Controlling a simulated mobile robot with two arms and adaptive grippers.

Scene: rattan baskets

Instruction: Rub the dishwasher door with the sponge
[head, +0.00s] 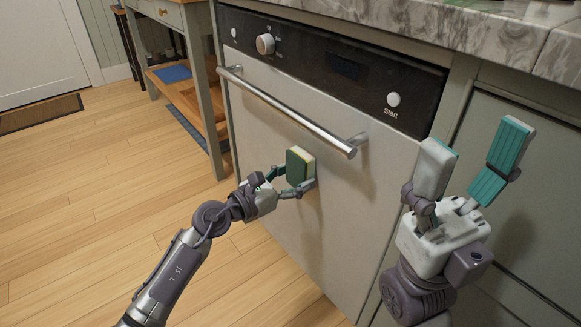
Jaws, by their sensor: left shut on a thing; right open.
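The dishwasher door (255,125) is a flat light grey panel, closed, under a black control strip. My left gripper (292,178) is shut on the sponge (300,165), which has a dark green face and a pale yellow side. The sponge is in front of the door, below the handle; I cannot tell whether it touches the door. My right gripper (476,160) is open and empty, fingers pointing up, in front of the right edge of the dishwasher and the green cabinet.
A metal bar handle (290,110) sticks out across the upper door. The control strip (335,65) has a knob and buttons. A marble counter (400,25) overhangs above. A wooden cart (185,95) stands at the left. The wooden floor (90,190) at the left is clear.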

